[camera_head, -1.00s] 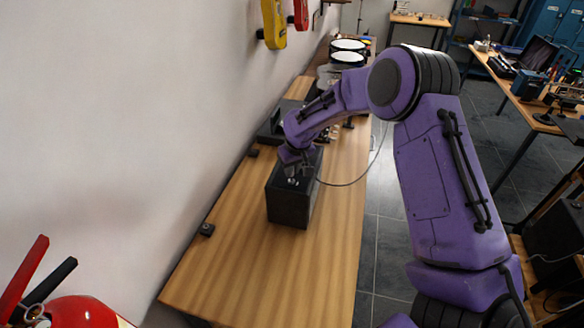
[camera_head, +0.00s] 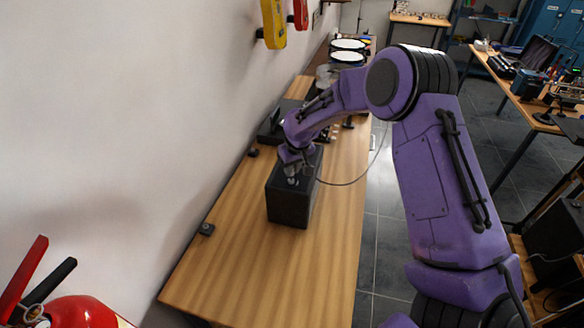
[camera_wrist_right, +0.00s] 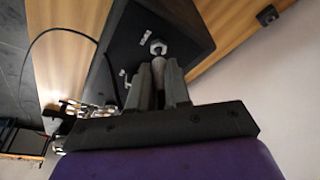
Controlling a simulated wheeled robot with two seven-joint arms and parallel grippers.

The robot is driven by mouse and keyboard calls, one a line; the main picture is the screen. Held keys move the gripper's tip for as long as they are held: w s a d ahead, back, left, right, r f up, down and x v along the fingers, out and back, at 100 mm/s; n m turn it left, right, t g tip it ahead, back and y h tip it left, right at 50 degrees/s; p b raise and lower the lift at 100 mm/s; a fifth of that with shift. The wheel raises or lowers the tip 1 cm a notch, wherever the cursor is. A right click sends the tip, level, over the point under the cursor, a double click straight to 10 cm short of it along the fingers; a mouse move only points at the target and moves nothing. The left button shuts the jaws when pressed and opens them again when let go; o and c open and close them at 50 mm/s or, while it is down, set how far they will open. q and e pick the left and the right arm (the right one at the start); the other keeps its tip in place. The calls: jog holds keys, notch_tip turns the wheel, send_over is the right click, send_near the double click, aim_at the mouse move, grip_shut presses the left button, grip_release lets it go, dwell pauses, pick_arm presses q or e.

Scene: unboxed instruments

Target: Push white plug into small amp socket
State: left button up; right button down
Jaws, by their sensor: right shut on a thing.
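The small amp (camera_head: 289,207) is a black box standing upright on the wooden table. It also shows in the right wrist view (camera_wrist_right: 125,38). My right gripper (camera_head: 292,179) is over the top face of the amp. In the right wrist view the right gripper (camera_wrist_right: 160,72) is shut on the pale plug (camera_wrist_right: 158,68), held between its two fingers. A silver hex-nut socket (camera_wrist_right: 158,47) sits on the amp's face just past the plug's end. I cannot tell how far the plug is in. My left gripper is not in view.
A thin dark cable (camera_head: 345,183) loops off the table's right side. A dark case (camera_head: 277,123) and drums (camera_head: 347,57) stand farther back on the table. The wall runs along the left. The table's front (camera_head: 255,275) is clear.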

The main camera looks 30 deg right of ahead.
jog(key=shift+f+b, duration=0.5)
jog(key=shift+f, duration=0.55)
jog(key=shift+s+f, duration=0.15)
jog(key=shift+f, duration=0.05)
dwell(0.5)
jog(key=c, duration=1.1)
grip_release()
jog(key=shift+o, duration=0.5)
jog(key=v, duration=0.1)
jog(key=p+v, duration=0.1)
jog(key=v, duration=0.1)
jog(key=shift+w+r, duration=0.2)
jog(key=shift+r, duration=0.1)
jog(key=v, duration=0.6)
jog(key=shift+s+r, duration=0.2)
jog(key=shift+r, duration=0.15)
